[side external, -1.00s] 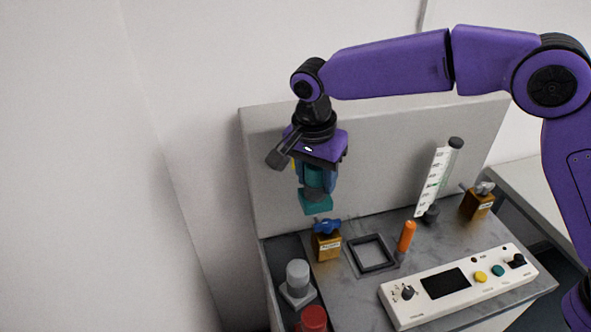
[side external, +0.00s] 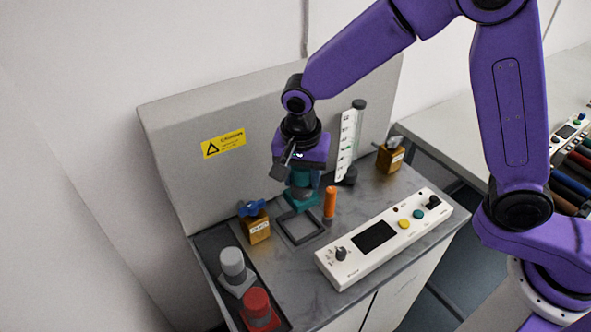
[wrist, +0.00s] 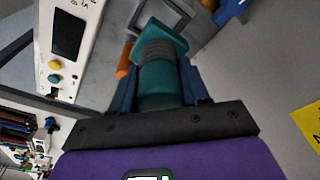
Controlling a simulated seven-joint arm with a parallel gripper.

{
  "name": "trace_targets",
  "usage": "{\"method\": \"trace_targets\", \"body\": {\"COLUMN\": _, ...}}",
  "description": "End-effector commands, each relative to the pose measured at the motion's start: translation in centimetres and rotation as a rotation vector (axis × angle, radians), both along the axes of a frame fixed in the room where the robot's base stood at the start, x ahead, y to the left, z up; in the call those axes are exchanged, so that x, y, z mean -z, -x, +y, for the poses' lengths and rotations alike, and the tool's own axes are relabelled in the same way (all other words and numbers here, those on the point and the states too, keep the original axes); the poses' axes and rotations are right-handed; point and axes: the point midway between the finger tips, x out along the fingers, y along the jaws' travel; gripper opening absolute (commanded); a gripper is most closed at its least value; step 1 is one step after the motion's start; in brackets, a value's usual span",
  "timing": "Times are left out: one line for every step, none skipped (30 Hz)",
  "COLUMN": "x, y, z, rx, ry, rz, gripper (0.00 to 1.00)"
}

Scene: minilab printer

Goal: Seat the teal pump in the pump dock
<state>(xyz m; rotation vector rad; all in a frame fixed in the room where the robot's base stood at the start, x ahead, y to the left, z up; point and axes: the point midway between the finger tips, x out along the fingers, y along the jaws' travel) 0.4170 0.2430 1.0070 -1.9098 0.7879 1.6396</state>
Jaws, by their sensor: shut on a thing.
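The teal pump (side external: 301,199) hangs upright from my gripper (side external: 302,176), its square teal base down. In the wrist view the pump (wrist: 160,80) sits between both dark blue fingers, and my gripper (wrist: 160,92) is shut on it. The pump dock (side external: 310,238) is a dark square frame on the grey worktop and looks empty. In the side view the pump's base overlaps the dock's back edge and seems above it; the exact gap cannot be told. Part of the dock (wrist: 178,12) shows beyond the base in the wrist view.
An orange-handled tool (side external: 330,202) stands close right of the dock. An amber bottle with a blue top (side external: 256,224) stands left. A measuring column (side external: 348,145) and another amber bottle (side external: 390,158) are behind right. A control panel (side external: 380,238) lies in front. Grey (side external: 233,265) and red (side external: 257,308) pumps stand at left.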

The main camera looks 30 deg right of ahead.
Motion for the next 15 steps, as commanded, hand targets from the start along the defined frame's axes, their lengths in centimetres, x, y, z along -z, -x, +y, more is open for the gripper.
{"method": "trace_targets", "body": {"x": 0.5, "y": 0.0, "z": 0.0, "rx": -0.001, "ry": 0.002, "rz": 0.002, "gripper": 0.01}}
{"method": "trace_targets", "body": {"x": 0.7, "y": 0.0, "z": 0.0, "rx": -0.001, "ry": 0.002, "rz": 0.002, "gripper": 0.01}}
{"method": "trace_targets", "body": {"x": 1.1, "y": 0.0, "z": 0.0, "rx": -0.001, "ry": 0.002, "rz": 0.003, "gripper": 0.01}}
{"method": "trace_targets", "body": {"x": 1.4, "y": 0.0, "z": 0.0, "rx": -0.001, "ry": 0.002, "rz": 0.003, "gripper": 0.01}}
{"method": "trace_targets", "body": {"x": 1.7, "y": 0.1, "z": 0.0, "rx": 0.0, "ry": 0.002, "rz": 0.004, "gripper": 0.01}}
{"method": "trace_targets", "body": {"x": 2.1, "y": 0.1, "z": 0.0, "rx": 0.001, "ry": 0.001, "rz": 0.004, "gripper": 0.01}}
{"method": "trace_targets", "body": {"x": 2.4, "y": 0.1, "z": 0.0, "rx": 0.0, "ry": 0.001, "rz": 0.003, "gripper": 0.01}}
{"method": "trace_targets", "body": {"x": 2.6, "y": 0.1, "z": 0.0, "rx": 0.001, "ry": 0.002, "rz": 0.004, "gripper": 0.01}}
{"method": "trace_targets", "body": {"x": 3.0, "y": 0.0, "z": 0.0, "rx": 0.0, "ry": 0.001, "rz": 0.003, "gripper": 0.01}}
{"method": "trace_targets", "body": {"x": 3.2, "y": 0.0, "z": 0.0, "rx": -0.001, "ry": 0.002, "rz": 0.002, "gripper": 0.01}}
{"method": "trace_targets", "body": {"x": 3.4, "y": 0.0, "z": 0.0, "rx": -0.001, "ry": 0.002, "rz": 0.002, "gripper": 0.01}}
{"method": "trace_targets", "body": {"x": 3.7, "y": 0.0, "z": 0.0, "rx": -0.001, "ry": 0.002, "rz": 0.002, "gripper": 0.01}}
{"method": "trace_targets", "body": {"x": 3.8, "y": 0.0, "z": 0.0, "rx": -0.001, "ry": 0.002, "rz": 0.002, "gripper": 0.01}}
{"method": "trace_targets", "body": {"x": 4.0, "y": 0.0, "z": 0.0, "rx": -0.001, "ry": 0.002, "rz": 0.002, "gripper": 0.01}}
{"method": "trace_targets", "body": {"x": 4.2, "y": 0.0, "z": 0.0, "rx": 0.0, "ry": 0.001, "rz": 0.001, "gripper": 0.01}}
